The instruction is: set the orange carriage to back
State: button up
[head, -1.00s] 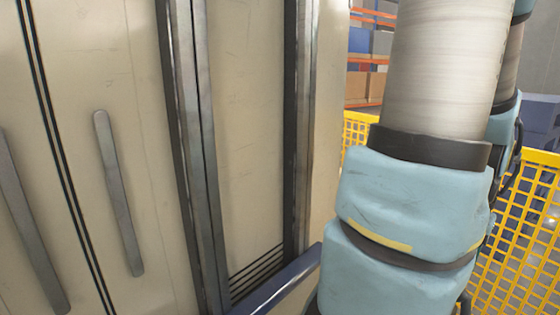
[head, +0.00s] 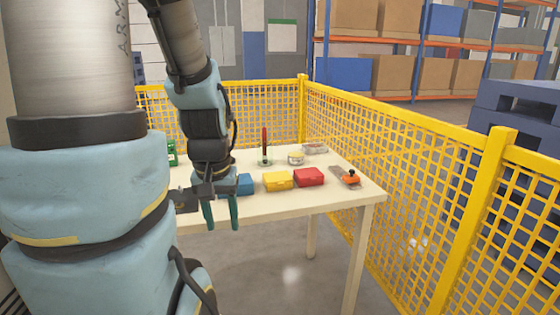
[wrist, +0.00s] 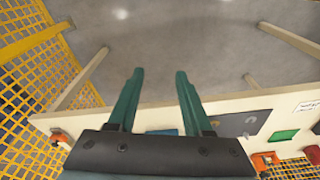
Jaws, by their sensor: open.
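The orange carriage (head: 351,178) sits on a short grey rail (head: 338,171) at the right end of the table, toward the rail's near end. An orange part at the left of the wrist view (wrist: 60,138) appears to be the same carriage. My gripper (head: 221,214) points down at the table's front edge, left of the carriage and well apart from it. Its two green fingers are spread with nothing between them, and they also show in the wrist view (wrist: 160,74).
On the cream table (head: 285,204) are a blue box (head: 245,185), a yellow box (head: 278,181) and a red box (head: 309,177), between my gripper and the carriage. A thin upright red-topped tool (head: 264,143) stands behind. A yellow mesh fence (head: 420,185) runs close along the right.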

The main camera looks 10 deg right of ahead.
aim_at(352, 177)
jog(key=i+l+u, duration=0.1)
jog(key=l+u, duration=0.65)
jog(key=l, duration=0.2)
jog(key=l+u, duration=0.35)
jog(key=l, duration=0.15)
jog(key=k+l, duration=0.1)
jog(key=l, duration=1.15)
jog(key=k+u, duration=0.05)
